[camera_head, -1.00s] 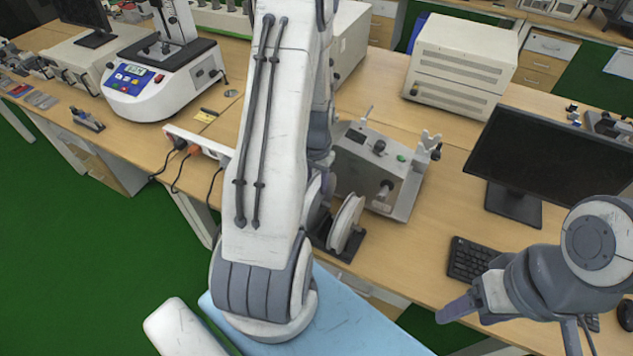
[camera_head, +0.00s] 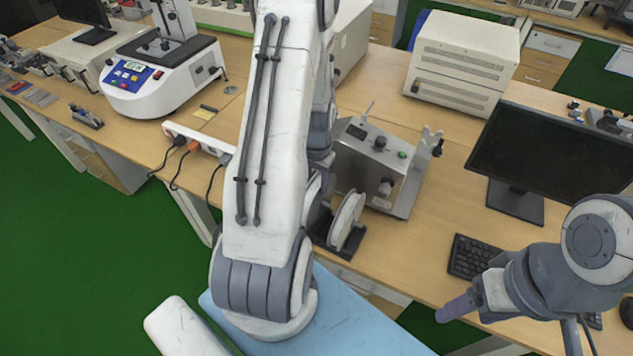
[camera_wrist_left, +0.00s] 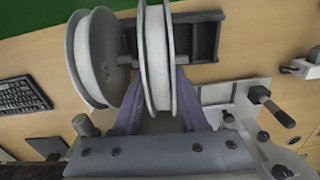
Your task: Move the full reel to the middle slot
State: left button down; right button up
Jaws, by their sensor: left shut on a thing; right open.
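In the left wrist view my left gripper (camera_wrist_left: 157,98) is shut on a reel (camera_wrist_left: 155,50) with grey flanges and a white core, its purple fingers on either side. The held reel is upright over the middle of a black slotted holder (camera_wrist_left: 207,40); I cannot tell whether it is seated. A second reel (camera_wrist_left: 95,57) stands to its left, near the holder's left end. In the head view that second reel (camera_head: 347,221) shows beside my left arm, which hides the held reel. My right gripper (camera_head: 457,307) is open and empty at the table's front edge, only partly visible.
A metal machine (camera_head: 372,165) with knobs stands just behind the holder. A keyboard (camera_head: 470,256) and monitor (camera_head: 545,158) are to the right. A white power strip (camera_head: 197,140) with cables is to the left. Bare table (camera_head: 440,215) lies between machine and keyboard.

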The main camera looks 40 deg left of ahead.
pick_arm(q)
jog(key=shift+f, duration=0.1)
dwell(0.3)
jog(key=shift+f+b, duration=0.55)
jog(key=shift+f, duration=0.25)
jog(key=shift+f, duration=0.3)
grip_release()
dwell(0.5)
jog(key=shift+r, duration=0.15)
